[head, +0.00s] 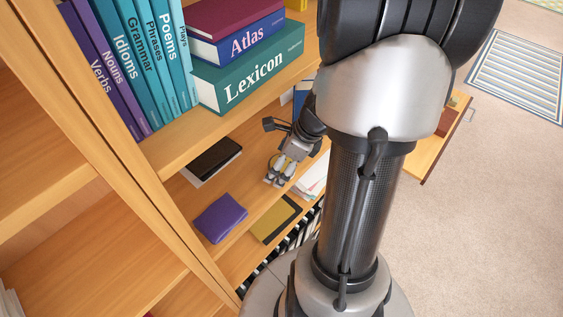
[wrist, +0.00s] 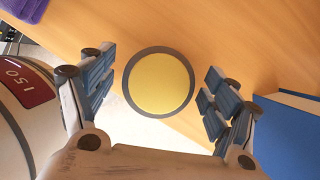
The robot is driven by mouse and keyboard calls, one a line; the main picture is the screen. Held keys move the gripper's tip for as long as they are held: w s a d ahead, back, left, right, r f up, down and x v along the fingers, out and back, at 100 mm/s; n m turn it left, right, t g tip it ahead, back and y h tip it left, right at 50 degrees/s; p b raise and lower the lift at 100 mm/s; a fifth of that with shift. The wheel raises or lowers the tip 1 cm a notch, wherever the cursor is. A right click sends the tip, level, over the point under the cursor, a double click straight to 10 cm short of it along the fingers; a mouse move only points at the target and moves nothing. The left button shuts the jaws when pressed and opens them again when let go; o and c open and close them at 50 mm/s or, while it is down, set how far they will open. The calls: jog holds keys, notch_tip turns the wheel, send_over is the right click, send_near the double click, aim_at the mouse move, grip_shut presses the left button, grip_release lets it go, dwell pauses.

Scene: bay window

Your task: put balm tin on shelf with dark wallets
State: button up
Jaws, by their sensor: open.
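The balm tin (wrist: 158,82) is round, with a yellow top and a dark grey rim. In the wrist view it lies between the two fingers of my gripper (wrist: 156,98), with a small gap on each side. My gripper (head: 281,172) is open and reaches into a lower shelf bay in the head view; a bit of yellow shows between its fingers. A black flat item (head: 214,158), which looks like a dark wallet, lies on something white on a shelf board at the left. A purple flat item (head: 220,217) and an olive and black one (head: 275,220) lie nearby.
Upright books (head: 125,60) and the stacked Atlas (head: 235,42) and Lexicon (head: 247,80) fill the shelf above my gripper. A blue book or box (wrist: 297,135) stands close on the right in the wrist view.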

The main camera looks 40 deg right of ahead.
jog(key=p+v, duration=0.2)
jog(key=v, duration=0.5)
jog(key=shift+s+r, duration=0.1)
jog(key=shift+r, duration=0.25)
